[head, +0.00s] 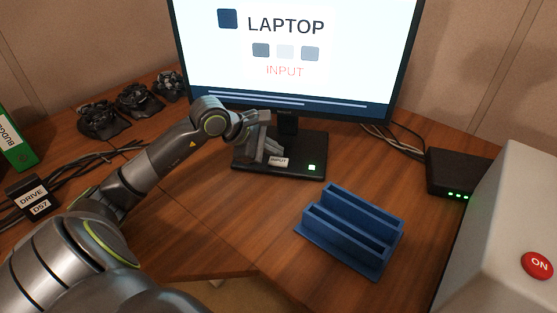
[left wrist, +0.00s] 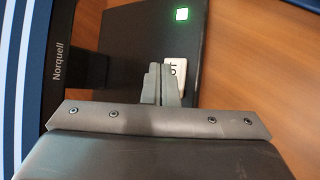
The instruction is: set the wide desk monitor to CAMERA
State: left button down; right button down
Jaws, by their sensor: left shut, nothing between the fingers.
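The wide desk monitor (head: 375,55) stands at the back of the desk. Its lit screen reads LAPTOP, with INPUT in red below. Its black base (head: 305,166) carries a pale button labelled INPUT (head: 278,161) and a lit green square (head: 311,167). My left gripper (head: 272,152) is shut and empty, with its fingertips at the left side of the INPUT button. In the left wrist view, the shut fingers (left wrist: 161,84) partly cover the button (left wrist: 177,75); I cannot tell whether they touch it. My right gripper is not in view.
A blue slotted holder (head: 350,228) stands on the desk in front of the monitor. A black box with green lights (head: 455,172) and a pale casing with a red ON button (head: 537,265) are at the right. A box labelled DRIVE (head: 33,196), cables and dark gadgets (head: 137,100) lie left.

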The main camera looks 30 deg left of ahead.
aim_at(274, 161)
pick_arm(q)
jog(key=shift+f, duration=0.1)
dwell(0.8)
jog(key=shift+f+b, duration=0.4)
jog(key=shift+b, duration=0.35)
jog(key=shift+s+d+f+b, duration=0.2)
jog(key=shift+d+f+b, duration=0.45)
jog(key=shift+b, duration=0.5)
dwell(0.9)
jog(key=shift+a, duration=0.15)
jog(key=shift+r, duration=0.6)
jog(key=shift+w+a+r+p, duration=0.25)
jog(key=shift+a+r+p, duration=0.15)
jog(key=shift+r+p, duration=0.2)
jog(key=shift+a+r+p, duration=0.2)
jog(key=shift+r+p, duration=0.65)
jog(key=shift+r, duration=0.95)
